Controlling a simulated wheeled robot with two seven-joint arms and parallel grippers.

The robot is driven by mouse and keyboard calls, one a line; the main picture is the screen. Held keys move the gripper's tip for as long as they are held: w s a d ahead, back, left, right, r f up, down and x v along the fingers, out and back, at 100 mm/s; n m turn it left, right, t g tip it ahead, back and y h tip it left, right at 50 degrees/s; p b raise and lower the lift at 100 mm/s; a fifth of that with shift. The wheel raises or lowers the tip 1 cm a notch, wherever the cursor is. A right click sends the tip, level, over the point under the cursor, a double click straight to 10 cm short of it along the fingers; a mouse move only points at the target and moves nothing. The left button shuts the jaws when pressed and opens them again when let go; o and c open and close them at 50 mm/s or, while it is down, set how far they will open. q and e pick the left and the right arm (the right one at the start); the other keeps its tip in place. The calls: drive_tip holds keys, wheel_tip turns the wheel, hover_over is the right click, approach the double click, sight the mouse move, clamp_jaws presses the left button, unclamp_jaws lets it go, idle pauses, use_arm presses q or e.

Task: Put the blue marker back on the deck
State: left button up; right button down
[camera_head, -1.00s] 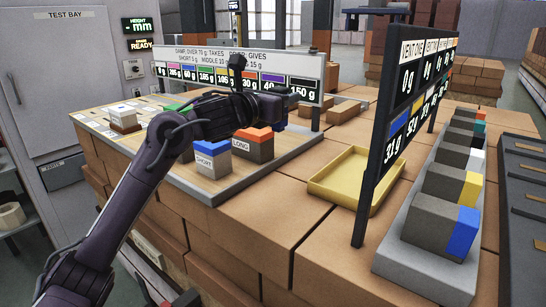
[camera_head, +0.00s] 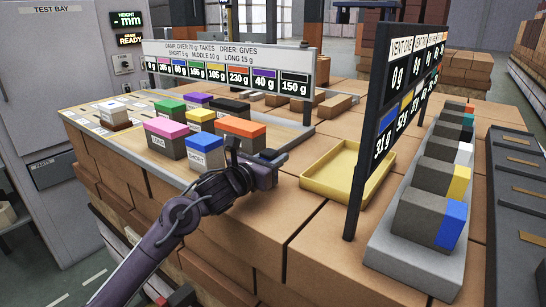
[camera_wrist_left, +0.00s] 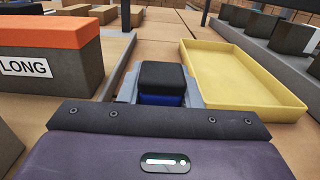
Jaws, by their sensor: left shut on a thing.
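My left gripper (camera_head: 270,172) is shut on a small blue marker with a black top (camera_wrist_left: 162,84). The gripper is low at the right front edge of the deck (camera_head: 288,130), between the orange-topped LONG block (camera_head: 240,134) and the yellow tray. The marker's underside is hidden, so I cannot tell whether it touches anything. The deck carries several colour-topped blocks, including a blue-topped SHORT block (camera_head: 205,152). My right gripper is not in view.
The empty yellow tray (camera_head: 346,172) lies right of my gripper. Beyond it stand a dark sign panel (camera_head: 379,125) and a grey rack (camera_head: 400,250) of blocks. A weight sign (camera_head: 228,67) runs along the deck's back. Bare brick top lies before the tray.

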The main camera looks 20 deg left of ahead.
use_arm(q)
drive_tip(key=shift+f, duration=0.1)
drive_tip(key=o, duration=0.8)
drive_tip(key=shift+r, duration=0.25)
drive_tip(key=b+v, duration=0.1)
drive_tip(key=v, duration=0.4)
drive_tip(key=b+v, duration=0.2)
drive_tip(key=v, duration=0.3)
drive_tip(key=shift+s+a+f, duration=0.15)
drive_tip(key=shift+s+f, duration=0.05)
drive_tip(key=shift+s, duration=0.15)
drive_tip(key=shift+s+a+r, duration=0.15)
drive_tip(key=shift+s, duration=0.5)
